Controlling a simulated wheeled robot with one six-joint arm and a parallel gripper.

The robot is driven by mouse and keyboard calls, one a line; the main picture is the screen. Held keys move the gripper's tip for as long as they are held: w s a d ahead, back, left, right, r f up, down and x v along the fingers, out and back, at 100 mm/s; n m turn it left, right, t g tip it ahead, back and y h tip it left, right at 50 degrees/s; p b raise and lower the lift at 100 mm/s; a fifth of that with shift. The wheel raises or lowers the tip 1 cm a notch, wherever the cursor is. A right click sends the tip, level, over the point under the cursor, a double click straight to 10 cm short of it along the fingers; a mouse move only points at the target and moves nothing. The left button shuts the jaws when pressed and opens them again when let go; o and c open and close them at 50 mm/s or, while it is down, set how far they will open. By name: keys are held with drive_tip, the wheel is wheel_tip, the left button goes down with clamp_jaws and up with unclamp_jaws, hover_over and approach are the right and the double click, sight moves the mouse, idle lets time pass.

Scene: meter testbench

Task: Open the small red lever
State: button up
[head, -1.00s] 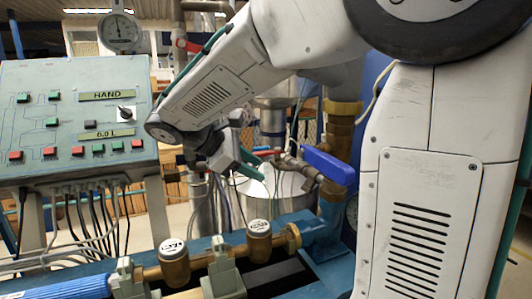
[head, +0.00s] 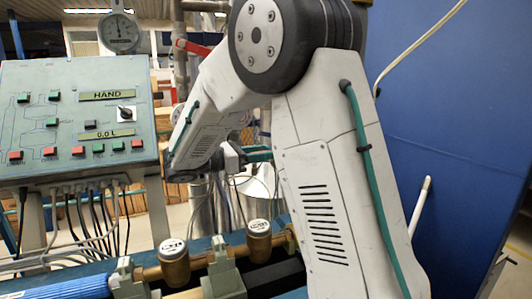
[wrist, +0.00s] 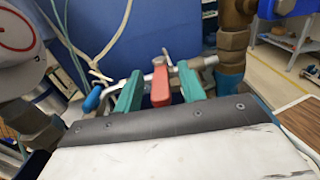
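In the wrist view the small red lever (wrist: 160,84) sits on a metal pipe, between the two green fingers of my gripper (wrist: 160,91). The fingers stand apart, with a narrow gap on each side of the lever, so the gripper looks open around it. In the head view my gripper (head: 258,154) shows partly beyond my arm, and the small red lever is hidden there.
A blue handle (wrist: 92,98) lies close left of the fingers, and brass pipework (wrist: 232,45) stands at right. The head view shows a control panel (head: 80,120), brass meters (head: 174,265), a red handle (head: 192,47) higher up and a blue wall (head: 450,120).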

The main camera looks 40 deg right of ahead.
drive_tip(key=shift+x, duration=1)
clamp_jaws()
drive_tip(key=shift+w+a, duration=0.1)
